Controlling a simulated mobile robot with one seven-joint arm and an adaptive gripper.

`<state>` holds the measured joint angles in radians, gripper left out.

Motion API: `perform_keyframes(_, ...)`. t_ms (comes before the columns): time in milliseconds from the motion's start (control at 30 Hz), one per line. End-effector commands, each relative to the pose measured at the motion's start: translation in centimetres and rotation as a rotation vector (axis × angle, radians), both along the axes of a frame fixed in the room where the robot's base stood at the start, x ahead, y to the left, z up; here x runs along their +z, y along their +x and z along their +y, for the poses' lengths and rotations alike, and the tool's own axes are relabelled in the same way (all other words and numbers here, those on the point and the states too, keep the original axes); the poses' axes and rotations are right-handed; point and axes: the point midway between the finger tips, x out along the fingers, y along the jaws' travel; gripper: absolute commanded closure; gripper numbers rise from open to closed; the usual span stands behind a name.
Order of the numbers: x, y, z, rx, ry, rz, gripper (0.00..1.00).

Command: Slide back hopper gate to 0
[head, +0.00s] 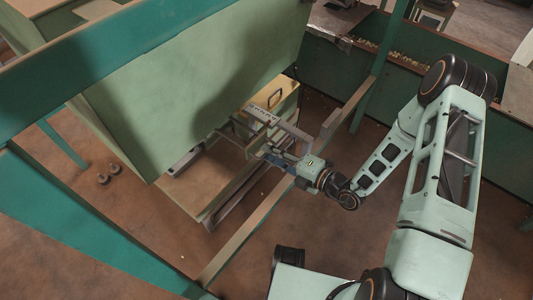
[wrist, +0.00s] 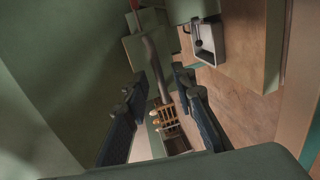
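The hopper (head: 190,85) is a big green box with sloping sides in the head view. Beneath it is the gate assembly, with metal rails (head: 185,160), a white marked strip (head: 262,116) and a grey bracket-like handle (head: 296,132). The marks on the strip are too small to read. My gripper (head: 278,156) is at the front of this assembly, below the bracket. In the wrist view my gripper (wrist: 160,76) has its two dark fingers spread apart. A grey bar (wrist: 156,68) runs between and beyond them; contact cannot be told. The gate plate itself is mostly hidden under the hopper.
A wooden box with a dark handle (head: 275,98) stands behind the gate.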

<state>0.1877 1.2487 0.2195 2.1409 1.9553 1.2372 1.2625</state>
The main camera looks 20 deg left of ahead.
Motion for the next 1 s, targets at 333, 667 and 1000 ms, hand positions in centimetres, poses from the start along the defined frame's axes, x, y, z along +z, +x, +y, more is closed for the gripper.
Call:
perform_keyframes(333, -0.5, 0.8, 1.8, 0.000, -0.002, 0.000, 0.76)
perform_keyframes(667, -0.4, 0.8, 1.7, 0.000, -0.003, -0.001, 0.94)
perform_keyframes(1000, -0.4, 0.8, 1.7, 0.000, -0.002, -0.001, 1.00)
